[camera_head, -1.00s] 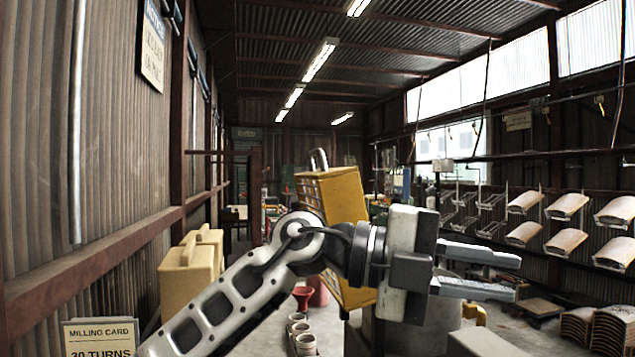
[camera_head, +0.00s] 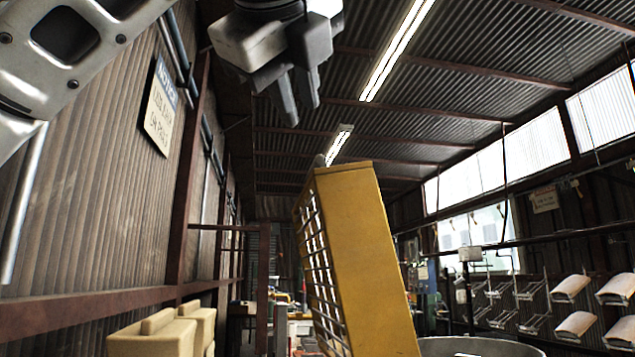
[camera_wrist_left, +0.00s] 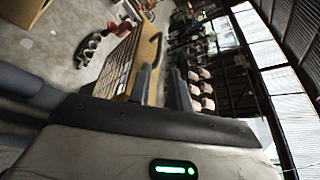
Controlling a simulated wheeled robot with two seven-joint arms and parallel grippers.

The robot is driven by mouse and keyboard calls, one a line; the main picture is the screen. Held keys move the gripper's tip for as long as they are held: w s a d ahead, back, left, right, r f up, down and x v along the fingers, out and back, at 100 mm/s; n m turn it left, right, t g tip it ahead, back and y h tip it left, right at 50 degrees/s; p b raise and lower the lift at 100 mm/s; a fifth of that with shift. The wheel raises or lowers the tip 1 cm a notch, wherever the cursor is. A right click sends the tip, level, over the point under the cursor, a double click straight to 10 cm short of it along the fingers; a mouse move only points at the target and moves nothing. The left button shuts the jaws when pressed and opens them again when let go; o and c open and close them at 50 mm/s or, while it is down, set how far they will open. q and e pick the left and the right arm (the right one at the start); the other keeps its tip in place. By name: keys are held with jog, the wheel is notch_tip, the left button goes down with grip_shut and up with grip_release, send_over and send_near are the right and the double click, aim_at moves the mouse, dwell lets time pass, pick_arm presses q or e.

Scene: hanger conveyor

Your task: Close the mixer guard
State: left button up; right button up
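The mixer guard (camera_head: 362,255) is a yellow panel with a barred side on its left. In the head view it stands raised and slightly tilted in the middle. The round metal rim of the mixer bowl (camera_head: 480,346) shows low at its right. My left gripper (camera_head: 296,98) hangs at the top of the head view, above and left of the guard, with fingers apart and empty. In the left wrist view the fingers (camera_wrist_left: 163,85) are apart, and the guard's yellow edge and bars (camera_wrist_left: 118,68) lie beyond them. My right gripper is out of view.
Beige containers (camera_head: 160,335) stand at the lower left beside the corrugated wall. A sign (camera_head: 160,108) hangs on that wall. Trays with pale curved pieces (camera_head: 575,325) hang on the right. The air between the gripper and the guard's top looks clear.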

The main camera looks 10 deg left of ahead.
pick_arm(q)
jog(key=p+x, duration=0.2)
jog(key=x, duration=1.2)
jog(key=shift+d+f, duration=0.1)
jog(key=shift+f, duration=0.05)
grip_shut()
